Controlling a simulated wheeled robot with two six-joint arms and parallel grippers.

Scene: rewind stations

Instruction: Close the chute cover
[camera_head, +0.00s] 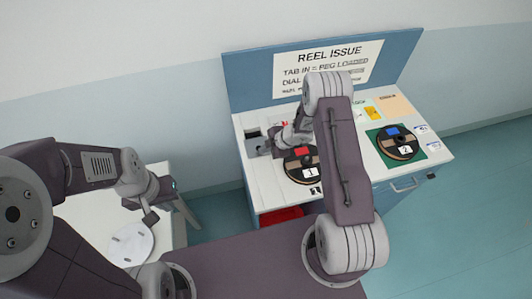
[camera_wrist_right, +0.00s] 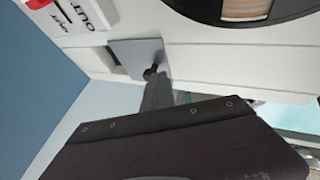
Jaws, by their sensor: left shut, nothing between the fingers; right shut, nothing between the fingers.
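The chute cover is a flat grey plate (camera_wrist_right: 140,54) on the white counter in the right wrist view. A narrow dark gap shows along its left edge, so it seems not to cover the whole opening. My right gripper (camera_wrist_right: 152,74) is shut and empty, its tip at the plate's lower edge; I cannot tell if it touches. In the head view my right gripper (camera_head: 264,151) is at the counter's left side, where the cover is too small to make out clearly. My left gripper (camera_head: 150,219) is shut and empty over the side table at the left.
The counter (camera_head: 253,178) carries reel 1 (camera_head: 292,171) beside my right wrist and reel 2 (camera_head: 397,149) on a green mat. A blue sign board (camera_head: 240,80) stands behind. A red bin (camera_head: 281,216) is below. A white disc (camera_head: 131,245) lies on the side table.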

